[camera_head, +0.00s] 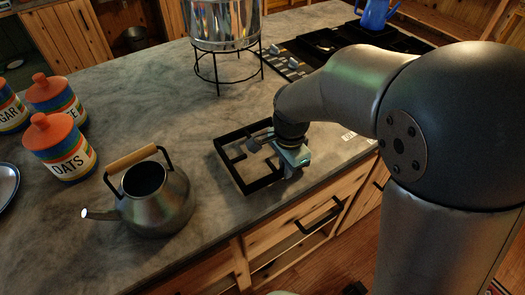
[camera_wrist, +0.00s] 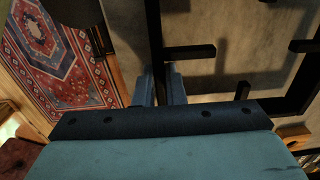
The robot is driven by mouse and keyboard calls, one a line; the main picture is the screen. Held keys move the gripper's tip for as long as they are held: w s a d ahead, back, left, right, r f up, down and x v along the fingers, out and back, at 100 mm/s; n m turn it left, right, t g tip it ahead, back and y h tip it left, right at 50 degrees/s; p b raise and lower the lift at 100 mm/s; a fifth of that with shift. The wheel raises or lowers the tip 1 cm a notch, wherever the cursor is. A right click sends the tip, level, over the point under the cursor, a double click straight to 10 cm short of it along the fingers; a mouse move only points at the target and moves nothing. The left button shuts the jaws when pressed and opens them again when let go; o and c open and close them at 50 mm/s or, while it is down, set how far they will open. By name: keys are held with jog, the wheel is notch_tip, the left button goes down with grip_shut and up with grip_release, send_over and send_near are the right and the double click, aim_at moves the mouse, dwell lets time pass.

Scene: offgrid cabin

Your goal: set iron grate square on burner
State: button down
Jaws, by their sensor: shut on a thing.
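The black iron grate (camera_head: 229,166) is a square frame with short inward prongs. In the head view it is at the counter's front edge, left of my arm, turned at an angle. My gripper (camera_head: 291,160) is at its right side. In the wrist view, my two fingers (camera_wrist: 161,86) are shut on one bar of the grate (camera_wrist: 153,35). Whether the grate rests on the counter or hangs just above it, I cannot tell. The dark cooktop (camera_head: 318,47) with its burners is at the back right, partly hidden by my arm.
A steel kettle (camera_head: 158,200) stands left of the grate. Striped canisters (camera_head: 65,150) are at the far left. A metal vessel on a wire stand (camera_head: 217,70) is behind, left of the cooktop knobs (camera_head: 285,62). A blue pot (camera_head: 375,14) is at the back. Counter between grate and stand is clear.

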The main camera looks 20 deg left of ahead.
jog(key=shift+r, duration=0.2)
jog(key=shift+r+p, duration=1.5)
jog(key=shift+r, duration=0.2)
jog(key=w+d+n, duration=0.1)
jog(key=w+d, duration=0.1)
jog(key=d, duration=0.1)
jog(key=w+d+f+n, duration=0.1)
jog(key=w+d, duration=0.2)
jog(key=d, duration=0.1)
jog(key=w+d+n, duration=0.1)
jog(key=w+d, duration=0.1)
jog(key=d, duration=0.2)
jog(key=shift+w+d+f+n, duration=0.15)
jog(key=shift+w+f+n, duration=0.1)
jog(key=shift+f+n, duration=0.15)
jog(key=w+d+n, duration=0.1)
jog(key=d+n, duration=0.1)
jog(key=d, duration=0.4)
jog(key=w+d+f+n, duration=0.1)
jog(key=w+d+n, duration=0.1)
jog(key=d, duration=0.4)
jog(key=shift+w+d+f, duration=0.3)
jog(key=shift+d, duration=0.1)
